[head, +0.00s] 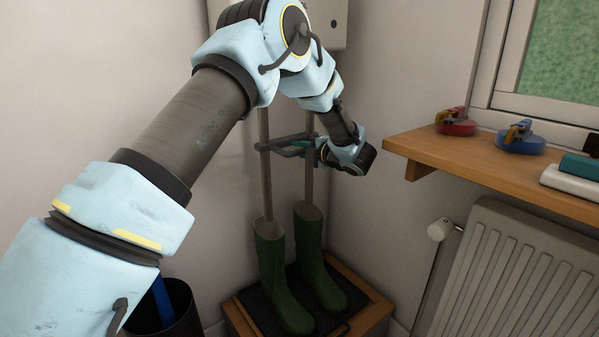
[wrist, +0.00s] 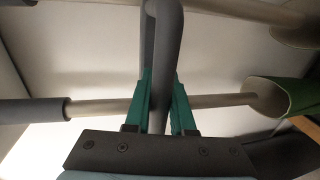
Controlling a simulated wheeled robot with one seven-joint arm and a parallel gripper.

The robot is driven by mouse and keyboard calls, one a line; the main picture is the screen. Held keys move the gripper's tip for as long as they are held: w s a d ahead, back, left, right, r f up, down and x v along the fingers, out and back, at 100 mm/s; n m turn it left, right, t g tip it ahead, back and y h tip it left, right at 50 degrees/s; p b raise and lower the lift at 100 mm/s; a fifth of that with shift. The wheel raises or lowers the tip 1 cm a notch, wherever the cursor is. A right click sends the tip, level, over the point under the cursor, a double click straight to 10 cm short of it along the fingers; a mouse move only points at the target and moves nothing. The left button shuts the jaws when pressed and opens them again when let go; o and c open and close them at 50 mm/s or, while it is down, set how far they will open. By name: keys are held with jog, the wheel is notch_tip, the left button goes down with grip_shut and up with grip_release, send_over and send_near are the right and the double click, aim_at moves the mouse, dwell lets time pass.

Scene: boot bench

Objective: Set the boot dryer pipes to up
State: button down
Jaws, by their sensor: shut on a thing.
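The boot dryer is a pale wall box (head: 328,22) with two beige pipes (head: 264,185) hanging down. Their lower ends go into the tops of two upright green boots (head: 272,265). A dark grey bar (head: 275,147) links the pipes partway down. My gripper (head: 308,145) comes from the right at bar height. In the wrist view its green fingers (wrist: 161,95) are shut on the grey bar (wrist: 166,35). A pipe (wrist: 215,101) passes behind the fingers, with a green boot top (wrist: 285,97) at its right end. My arm hides part of the wall box and the upper pipes.
The boots stand on a dark tray on a wooden bench (head: 375,310) in the corner. A wooden shelf (head: 420,150) at right holds a red thing (head: 455,123) and a blue thing (head: 521,140). A radiator (head: 510,270) is below it. A dark bin (head: 180,310) stands lower left.

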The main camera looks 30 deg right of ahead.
notch_tip(320, 180, up, 10)
jog(key=p, duration=0.2)
jog(key=shift+d+r, duration=0.15)
jog(key=shift+r, duration=0.05)
jog(key=c, duration=1.1)
grip_release()
jog(key=shift+r, duration=0.15)
jog(key=o, duration=0.3)
jog(key=shift+o, duration=0.2)
jog(key=shift+f, duration=0.2)
jog(key=b+v, duration=0.1)
jog(key=v, duration=1)
jog(key=shift+b, duration=0.3)
